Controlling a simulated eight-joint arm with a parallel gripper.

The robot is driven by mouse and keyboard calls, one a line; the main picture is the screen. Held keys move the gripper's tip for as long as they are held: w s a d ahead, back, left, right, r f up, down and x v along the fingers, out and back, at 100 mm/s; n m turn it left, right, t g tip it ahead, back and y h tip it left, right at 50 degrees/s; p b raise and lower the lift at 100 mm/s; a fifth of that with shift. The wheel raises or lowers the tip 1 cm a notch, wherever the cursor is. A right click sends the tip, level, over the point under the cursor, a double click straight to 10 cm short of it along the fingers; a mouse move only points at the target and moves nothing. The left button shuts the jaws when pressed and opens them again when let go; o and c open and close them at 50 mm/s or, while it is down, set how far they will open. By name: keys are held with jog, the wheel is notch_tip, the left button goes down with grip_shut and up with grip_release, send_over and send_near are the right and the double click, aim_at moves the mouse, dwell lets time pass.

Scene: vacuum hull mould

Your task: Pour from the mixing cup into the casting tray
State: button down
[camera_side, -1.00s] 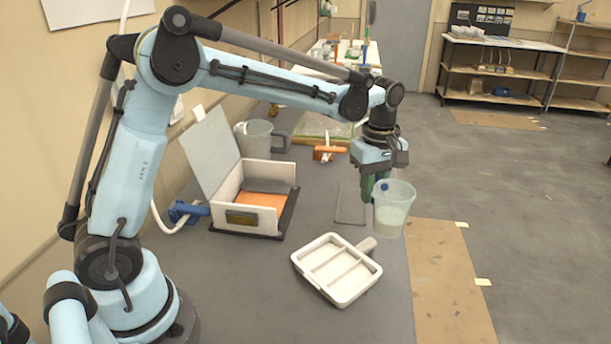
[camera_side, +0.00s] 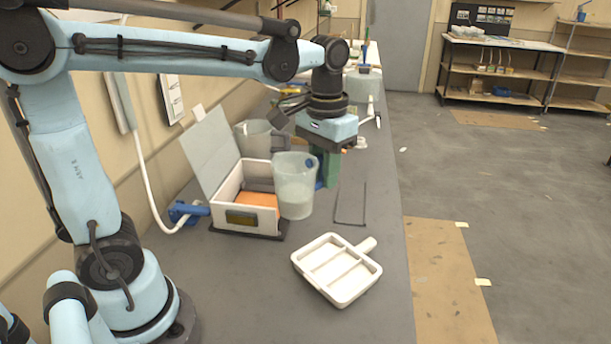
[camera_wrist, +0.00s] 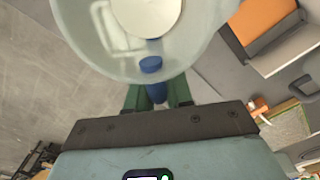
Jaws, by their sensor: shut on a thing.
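The mixing cup (camera_side: 296,188) is a translucent, nearly upright cup with pale liquid in its lower part. My gripper (camera_side: 326,170) is shut on its blue-tipped handle, on the cup's right side in the side view. In the wrist view the cup (camera_wrist: 92,52) fills the top, with white liquid inside, and the green fingers of my gripper (camera_wrist: 157,95) close on the blue handle below it. The casting tray (camera_side: 337,268) is white, with several shallow compartments and a stub handle. It lies on the bench in front of the cup, apart from it, and looks empty.
A white open box (camera_side: 250,222) with an orange pad and a raised grey lid stands left of the cup, very close in the picture. A grey jug (camera_side: 252,137) stands behind it. A thin dark frame (camera_side: 350,222) lies behind the tray. The bench front is clear.

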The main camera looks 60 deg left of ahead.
jog(key=shift+s+d+m, duration=0.2)
jog(key=shift+s+m, duration=0.35)
jog(key=shift+m, duration=0.25)
jog(key=w+d+f+m+h, duration=0.1)
jog(key=w+d+f+h, duration=0.1)
jog(key=d+f, duration=0.2)
jog(key=w+d+f+m+g+h, duration=0.1)
jog(key=d+f, duration=0.4)
jog(key=d, duration=0.5)
jog(key=shift+w+d+f+m+h, duration=0.25)
jog(key=shift+w+d+m+h, duration=0.15)
jog(key=shift+w, duration=0.4)
jog(key=shift+d+h, duration=0.1)
jog(key=shift+h, duration=0.4)
